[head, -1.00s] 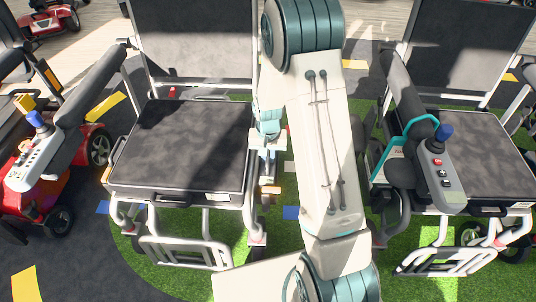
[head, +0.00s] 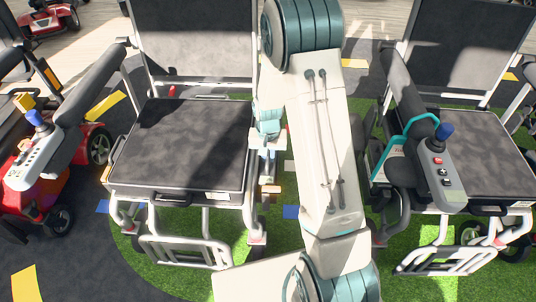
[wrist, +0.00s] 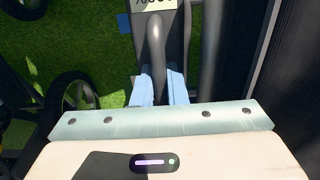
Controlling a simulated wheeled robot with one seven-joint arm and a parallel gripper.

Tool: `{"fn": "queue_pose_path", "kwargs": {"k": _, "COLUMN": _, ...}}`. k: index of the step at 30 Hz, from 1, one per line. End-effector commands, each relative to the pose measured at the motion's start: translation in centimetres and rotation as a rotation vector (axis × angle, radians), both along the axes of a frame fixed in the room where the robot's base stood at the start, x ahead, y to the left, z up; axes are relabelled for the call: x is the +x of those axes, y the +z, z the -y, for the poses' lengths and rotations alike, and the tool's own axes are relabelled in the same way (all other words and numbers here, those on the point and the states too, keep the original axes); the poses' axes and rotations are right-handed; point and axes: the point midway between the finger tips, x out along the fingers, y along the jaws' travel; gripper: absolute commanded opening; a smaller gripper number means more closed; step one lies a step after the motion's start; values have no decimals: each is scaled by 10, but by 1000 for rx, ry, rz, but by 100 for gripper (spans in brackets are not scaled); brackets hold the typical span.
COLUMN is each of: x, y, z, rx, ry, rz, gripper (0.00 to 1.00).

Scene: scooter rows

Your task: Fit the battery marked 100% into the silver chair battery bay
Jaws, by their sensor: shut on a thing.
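My gripper (wrist: 161,88) is shut on the black handle of a dark battery (wrist: 183,28) in the wrist view. The battery's white label (wrist: 153,4) is upside down and cut off by the top edge; it reads 100%. In the head view my gripper (head: 267,160) points down beside the right side of the left silver-framed chair (head: 180,147). The battery is hard to make out there. I cannot make out the battery bay in either view, nor whether the battery touches it.
Another silver-framed chair (head: 480,150) with a joystick armrest (head: 440,165) stands right of my arm. A red scooter (head: 40,200) stands at the left. Chair frame and wheels are close around my gripper. Green turf (head: 185,278) lies open in front.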

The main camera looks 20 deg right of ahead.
Motion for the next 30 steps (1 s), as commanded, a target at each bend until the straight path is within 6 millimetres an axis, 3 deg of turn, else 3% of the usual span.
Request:
{"fn": "queue_pose_path", "kwargs": {"k": 6, "x": 1, "y": 1, "z": 0, "rx": 0, "ry": 0, "rz": 3, "gripper": 0}}
{"fn": "queue_pose_path", "kwargs": {"k": 7, "x": 1, "y": 1, "z": 0, "rx": 0, "ry": 0, "rz": 3, "gripper": 15}}
{"fn": "queue_pose_path", "kwargs": {"k": 9, "x": 1, "y": 1, "z": 0, "rx": 0, "ry": 0, "rz": 3, "gripper": 34}}
{"fn": "queue_pose_path", "kwargs": {"k": 10, "x": 1, "y": 1, "z": 0, "rx": 0, "ry": 0, "rz": 3, "gripper": 38}}
{"fn": "queue_pose_path", "kwargs": {"k": 20, "x": 0, "y": 4, "z": 0, "rx": 0, "ry": 0, "rz": -1, "gripper": 38}}
{"fn": "queue_pose_path", "kwargs": {"k": 23, "x": 1, "y": 16, "z": 0, "rx": 0, "ry": 0, "rz": 2, "gripper": 38}}
{"fn": "queue_pose_path", "kwargs": {"k": 30, "x": 1, "y": 71, "z": 0, "rx": -1, "ry": 0, "rz": 5, "gripper": 38}}
